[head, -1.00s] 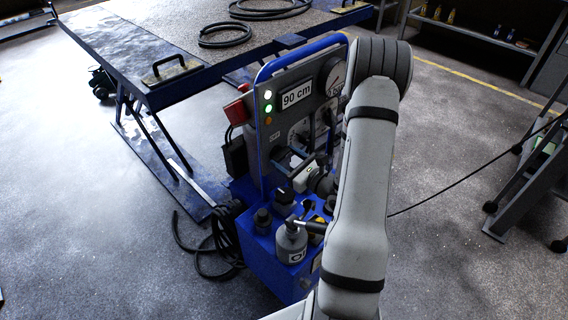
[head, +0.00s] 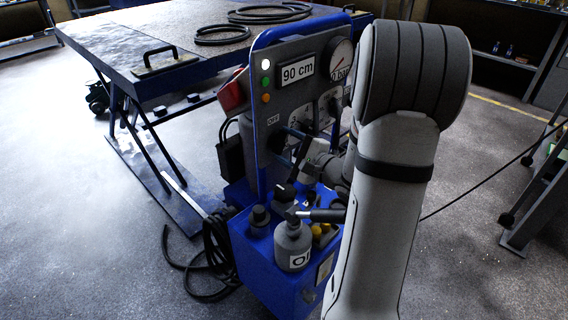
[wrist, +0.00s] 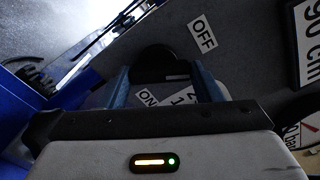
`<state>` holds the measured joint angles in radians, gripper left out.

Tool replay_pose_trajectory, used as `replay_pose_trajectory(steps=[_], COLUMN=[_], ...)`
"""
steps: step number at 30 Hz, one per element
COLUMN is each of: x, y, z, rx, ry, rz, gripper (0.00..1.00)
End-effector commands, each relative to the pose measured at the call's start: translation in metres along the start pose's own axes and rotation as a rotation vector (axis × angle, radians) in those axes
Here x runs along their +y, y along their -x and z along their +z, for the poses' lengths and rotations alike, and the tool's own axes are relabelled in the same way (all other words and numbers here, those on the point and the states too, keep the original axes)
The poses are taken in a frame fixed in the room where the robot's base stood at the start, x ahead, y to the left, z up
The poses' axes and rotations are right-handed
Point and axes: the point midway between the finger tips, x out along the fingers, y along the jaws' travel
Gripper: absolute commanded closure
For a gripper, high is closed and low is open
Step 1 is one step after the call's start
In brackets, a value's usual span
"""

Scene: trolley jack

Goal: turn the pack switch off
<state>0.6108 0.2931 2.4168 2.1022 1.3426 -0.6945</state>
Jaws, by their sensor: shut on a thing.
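The pack switch is a dark round knob (wrist: 158,60) on the grey panel (wrist: 245,75), between an OFF label (wrist: 203,35) and an ON label (wrist: 147,97) in the wrist view. My gripper (wrist: 160,72) is shut on it, with one blue finger on each side. I cannot tell which label the knob points to. In the head view my gripper (head: 290,137) is at the panel's lower left, below the OFF label (head: 273,119), and hides the knob. Three lamps stand above: a bright white one (head: 266,65), a dim green one (head: 265,82) and an orange one (head: 266,98).
The panel also carries a 90 cm display (head: 298,71) and a gauge (head: 340,58). An oil bottle (head: 293,245) and a lever stand on the blue base below my gripper. A blue lift table (head: 150,85) is behind left. Black hoses lie on the floor at left.

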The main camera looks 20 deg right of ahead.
Motion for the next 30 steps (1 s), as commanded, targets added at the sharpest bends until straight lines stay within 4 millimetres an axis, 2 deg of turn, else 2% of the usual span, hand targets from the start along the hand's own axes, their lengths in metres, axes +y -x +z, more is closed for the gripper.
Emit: replay_pose_trajectory(steps=[1,15,30], x=[0.0135,0.0118,0.0069], y=[0.001,0.0007,0.0001], z=[-0.0039,-0.0022,0.0006], rx=[-0.002,-0.002,-0.003], ry=[0.045,0.399,0.518], rz=[0.007,0.008,0.011], gripper=[0.65,0.65,0.65])
